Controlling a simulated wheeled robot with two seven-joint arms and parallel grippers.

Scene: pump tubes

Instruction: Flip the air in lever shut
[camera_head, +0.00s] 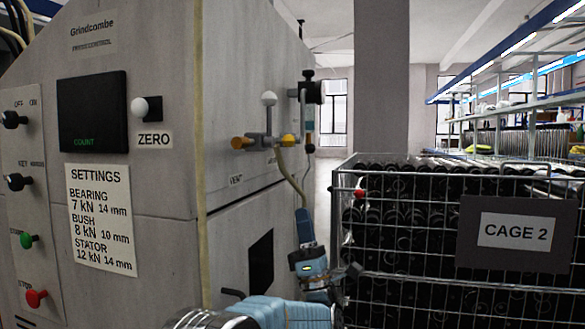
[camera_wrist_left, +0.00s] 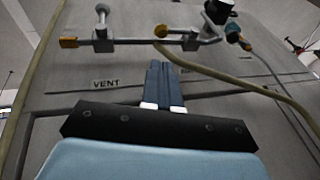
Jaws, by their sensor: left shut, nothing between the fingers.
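Two small valves with yellow lever ends sit on a grey pipe on the machine's side panel. The left lever (camera_wrist_left: 68,42) is above a VENT label (camera_wrist_left: 105,84). The right lever (camera_wrist_left: 162,32) has a hose by it; a label below it is mostly hidden by my fingers, so I cannot read "air in". In the head view the left lever (camera_head: 238,142) and right lever (camera_head: 288,140) both show. My left gripper (camera_head: 302,214) is shut and empty, pointing up below the right valve. Its fingertips (camera_wrist_left: 158,65) are apart from both levers in the wrist view.
A pale hose (camera_wrist_left: 245,86) hangs from the pipe beside my left fingers. A gauge-like black fitting (camera_head: 311,92) stands above the valves. A wire cage (camera_head: 345,215) marked CAGE 2 stands close on the right. The machine's front (camera_head: 165,180) carries knobs and buttons.

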